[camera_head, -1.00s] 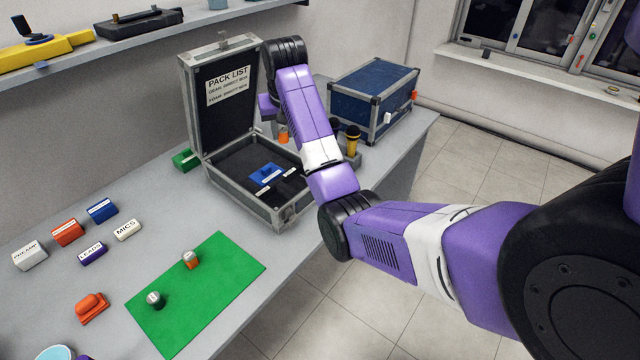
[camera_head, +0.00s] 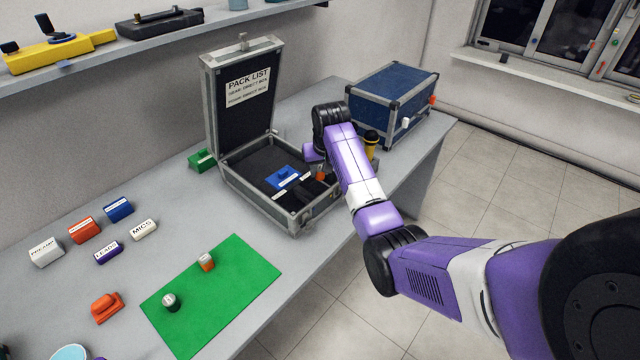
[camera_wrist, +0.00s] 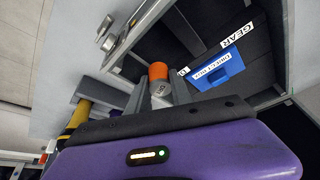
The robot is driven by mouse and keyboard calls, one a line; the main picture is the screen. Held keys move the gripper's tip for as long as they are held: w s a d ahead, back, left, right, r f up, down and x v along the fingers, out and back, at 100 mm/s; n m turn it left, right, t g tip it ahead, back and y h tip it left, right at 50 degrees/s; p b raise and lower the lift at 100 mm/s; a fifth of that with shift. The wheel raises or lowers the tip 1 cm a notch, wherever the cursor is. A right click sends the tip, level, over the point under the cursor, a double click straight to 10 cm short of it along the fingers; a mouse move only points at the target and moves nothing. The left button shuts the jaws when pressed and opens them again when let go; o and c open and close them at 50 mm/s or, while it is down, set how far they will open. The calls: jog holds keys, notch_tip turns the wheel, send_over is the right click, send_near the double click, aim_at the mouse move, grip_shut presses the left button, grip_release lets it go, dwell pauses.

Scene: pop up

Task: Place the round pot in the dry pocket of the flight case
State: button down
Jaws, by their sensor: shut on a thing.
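My gripper (camera_wrist: 158,92) is shut on a small round pot (camera_wrist: 158,71), orange with a grey end, seen in the wrist view between the fingers. In the head view my gripper (camera_head: 318,168) is at the right side of the open flight case (camera_head: 240,192), the held pot (camera_head: 320,176) partly hidden by the arm.
The upright lid (camera_head: 238,110) bounds the case's back. Several labelled blocks lie left.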

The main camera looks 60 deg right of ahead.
aim_at(320, 192)
jog(key=shift+f, duration=3)
jog(key=shift+f, duration=0.1)
jog(key=c, duration=1.1)
grip_release()
jog(key=shift+c, duration=0.2)
jog(key=v, duration=1.2)
jog(key=shift+w, duration=0.1)
